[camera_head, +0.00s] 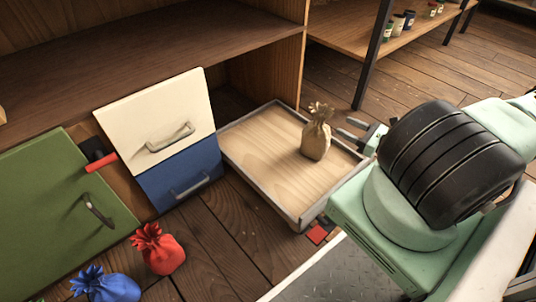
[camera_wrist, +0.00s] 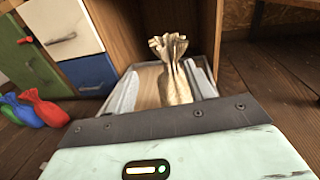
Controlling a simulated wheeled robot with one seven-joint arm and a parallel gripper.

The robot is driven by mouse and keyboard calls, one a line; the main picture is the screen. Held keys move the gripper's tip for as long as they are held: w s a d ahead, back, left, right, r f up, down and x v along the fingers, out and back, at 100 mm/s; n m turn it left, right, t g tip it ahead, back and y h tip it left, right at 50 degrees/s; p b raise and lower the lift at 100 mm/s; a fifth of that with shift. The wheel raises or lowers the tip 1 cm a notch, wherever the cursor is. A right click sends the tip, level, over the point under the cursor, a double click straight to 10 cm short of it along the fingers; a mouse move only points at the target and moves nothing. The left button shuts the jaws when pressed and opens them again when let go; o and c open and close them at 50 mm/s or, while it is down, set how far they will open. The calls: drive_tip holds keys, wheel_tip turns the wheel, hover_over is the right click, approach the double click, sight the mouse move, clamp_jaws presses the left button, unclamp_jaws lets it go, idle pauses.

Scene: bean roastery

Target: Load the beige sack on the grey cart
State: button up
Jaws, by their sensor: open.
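The beige sack (camera_head: 316,141) stands upright, its top gathered, on a shallow wooden-floored tray with a grey rim (camera_head: 260,183). It also shows in the wrist view (camera_wrist: 174,82). My gripper (camera_head: 343,128) is open at the sack's right side in the head view, its fingers pointing toward it. In the wrist view the sack lies ahead, between the two fingers (camera_wrist: 162,72); I cannot tell whether they touch it. A grey textured plate with a pale edge (camera_head: 325,277) shows at the bottom, partly behind my arm; I cannot tell whether it is the grey cart.
A red sack (camera_head: 158,249) and a blue sack (camera_head: 104,284) stand on the floor at lower left. A green door (camera_head: 60,195), a cream panel (camera_head: 160,110) and a blue panel (camera_head: 180,178) stand left of the tray. Wooden shelving (camera_head: 150,45) rises behind; jars (camera_head: 398,24) stand farther right.

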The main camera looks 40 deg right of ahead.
drive_tip(key=w+a+r+n+g+y, duration=0.2)
drive_tip(key=a+r+n+g+y, duration=0.3)
drive_tip(key=a+n+g, duration=0.7)
drive_tip(key=w+a+r+n+g+y, duration=0.2)
drive_tip(key=a+r+n+g, duration=0.6)
drive_tip(key=a, duration=0.8)
drive_tip(key=s+a+r+n+t+h, duration=0.1)
drive_tip(key=s+a+r+n+h, duration=0.4)
drive_tip(key=s+a+n, duration=0.3)
drive_tip(key=s+a+r+n+t+h, duration=0.1)
drive_tip(key=s+a+r+n+h, duration=0.4)
drive_tip(key=a+n, duration=0.4)
drive_tip(key=s+r+n, duration=0.1)
drive_tip(key=s+n, duration=0.1)
drive_tip(key=n, duration=0.1)
drive_tip(key=shift+s+a+r+n+t, duration=0.15)
drive_tip(key=shift+s+a+n+t, duration=0.05)
drive_tip(key=shift+s+n+t, duration=0.15)
